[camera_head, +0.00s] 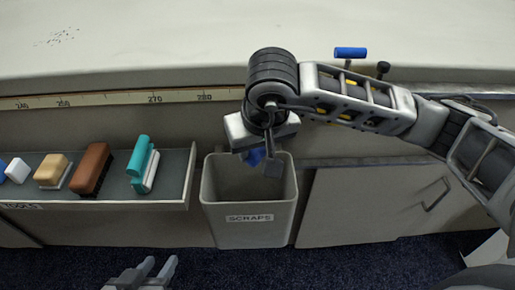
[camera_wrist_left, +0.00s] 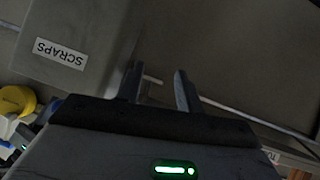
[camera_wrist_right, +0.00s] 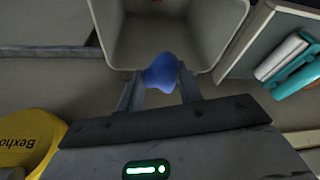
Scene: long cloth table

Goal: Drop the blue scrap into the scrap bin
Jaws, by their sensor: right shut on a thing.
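The blue scrap (camera_wrist_right: 162,72) is gripped between the fingers of my right gripper (camera_wrist_right: 160,92), which is shut on it. In the head view the blue scrap (camera_head: 254,156) shows only partly below my right gripper (camera_head: 264,162), over the opening of the scrap bin. The scrap bin (camera_head: 249,219) is a grey bin labelled SCRAPS; its rim also shows in the right wrist view (camera_wrist_right: 107,40). My left gripper (camera_head: 147,272) is low at the bottom of the head view. In the left wrist view its fingers (camera_wrist_left: 160,88) stand apart with nothing between them, beside the bin (camera_wrist_left: 88,25).
A tool tray (camera_head: 110,205) left of the bin holds a teal tool (camera_head: 138,155), a brown block (camera_head: 92,168) and a tan block (camera_head: 52,170). A cabinet (camera_head: 365,205) stands right of the bin. The table (camera_head: 180,35) above has a ruler edge and a blue-handled item (camera_head: 351,52).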

